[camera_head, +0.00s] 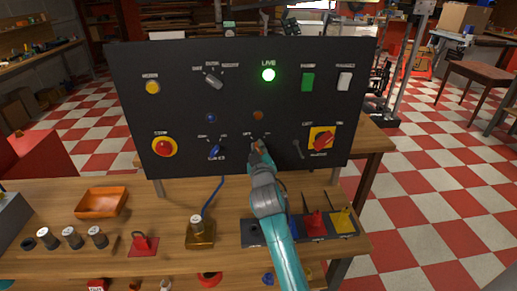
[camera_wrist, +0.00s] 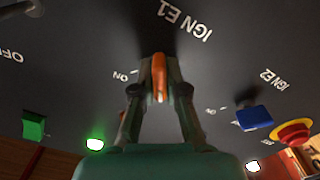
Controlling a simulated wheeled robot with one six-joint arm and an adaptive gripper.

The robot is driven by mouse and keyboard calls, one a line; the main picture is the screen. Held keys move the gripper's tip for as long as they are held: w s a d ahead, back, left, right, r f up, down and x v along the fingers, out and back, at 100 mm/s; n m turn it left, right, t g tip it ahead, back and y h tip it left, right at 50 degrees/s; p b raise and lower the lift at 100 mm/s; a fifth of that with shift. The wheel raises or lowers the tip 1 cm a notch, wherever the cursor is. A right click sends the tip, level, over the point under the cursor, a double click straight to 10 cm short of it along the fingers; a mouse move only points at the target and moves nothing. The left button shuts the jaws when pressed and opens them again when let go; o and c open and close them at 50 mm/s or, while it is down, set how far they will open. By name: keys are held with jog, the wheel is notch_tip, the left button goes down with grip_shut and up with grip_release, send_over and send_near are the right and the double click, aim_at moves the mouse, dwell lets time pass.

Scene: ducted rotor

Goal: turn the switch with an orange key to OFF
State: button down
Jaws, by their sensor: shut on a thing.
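The orange key (camera_wrist: 159,78) stands in its switch on the black panel, near the white IGN E1 label (camera_wrist: 185,20). My gripper (camera_wrist: 158,88) is shut on it, one finger on each side. In the head view my gripper (camera_head: 257,147) is at the lower middle of the panel and mostly hides the key. In the wrist view an ON label is left of the key. I cannot tell for sure which mark the key points to.
A blue key (camera_head: 216,150) is left of my gripper, and it also shows in the wrist view (camera_wrist: 254,118). A grey lever (camera_head: 298,149) and a red rotary switch on yellow (camera_head: 322,140) are close on the right. The green LIVE lamp (camera_head: 268,75) is lit.

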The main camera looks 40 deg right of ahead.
jog(key=shift+n, duration=0.9)
jog(key=c, duration=1.2)
grip_release()
jog(key=shift+a, duration=0.1)
jog(key=v, duration=1.2)
jog(key=shift+f, duration=0.1)
